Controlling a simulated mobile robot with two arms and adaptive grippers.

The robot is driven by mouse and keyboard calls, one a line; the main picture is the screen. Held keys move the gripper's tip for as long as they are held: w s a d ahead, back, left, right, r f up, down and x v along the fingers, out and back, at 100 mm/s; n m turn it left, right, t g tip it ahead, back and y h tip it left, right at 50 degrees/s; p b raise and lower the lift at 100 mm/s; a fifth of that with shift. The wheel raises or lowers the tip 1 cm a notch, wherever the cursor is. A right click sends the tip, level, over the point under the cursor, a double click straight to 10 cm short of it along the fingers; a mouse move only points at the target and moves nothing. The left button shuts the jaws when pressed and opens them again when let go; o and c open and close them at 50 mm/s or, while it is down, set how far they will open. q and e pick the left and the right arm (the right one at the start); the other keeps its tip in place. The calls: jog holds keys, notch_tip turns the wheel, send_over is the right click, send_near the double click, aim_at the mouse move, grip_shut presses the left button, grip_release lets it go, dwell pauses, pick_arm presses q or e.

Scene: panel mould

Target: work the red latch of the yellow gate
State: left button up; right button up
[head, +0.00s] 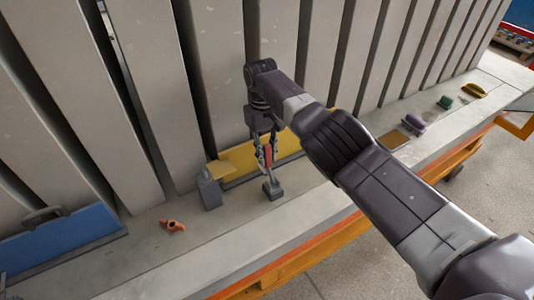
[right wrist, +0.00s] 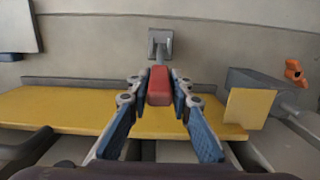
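The yellow gate (head: 234,160) is a low yellow panel at the foot of the grey slats. In the right wrist view the yellow gate (right wrist: 60,108) spans much of the picture. The red latch (right wrist: 159,86) is a small upright red block at the gate's middle; it also shows in the head view (head: 267,156). My right gripper (right wrist: 160,78) reaches down over the latch, with one finger close against each side of it, apparently shut on it. In the head view the right gripper (head: 266,160) partly hides the latch. My left gripper is not in view.
A grey block (head: 209,192) stands left of the gate and a smaller grey block (head: 272,189) stands in front. Purple (head: 412,124), green (head: 445,102) and yellow (head: 474,90) items sit right along the ledge.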

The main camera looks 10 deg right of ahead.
jog(key=o, duration=0.3)
jog(key=shift+w+f, duration=0.1)
jog(key=shift+w, duration=0.05)
jog(key=r, duration=0.7)
jog(key=shift+w+a+r, duration=0.2)
jog(key=shift+w+r, duration=0.05)
jog(key=shift+w, duration=0.1)
jog(key=shift+f, duration=0.1)
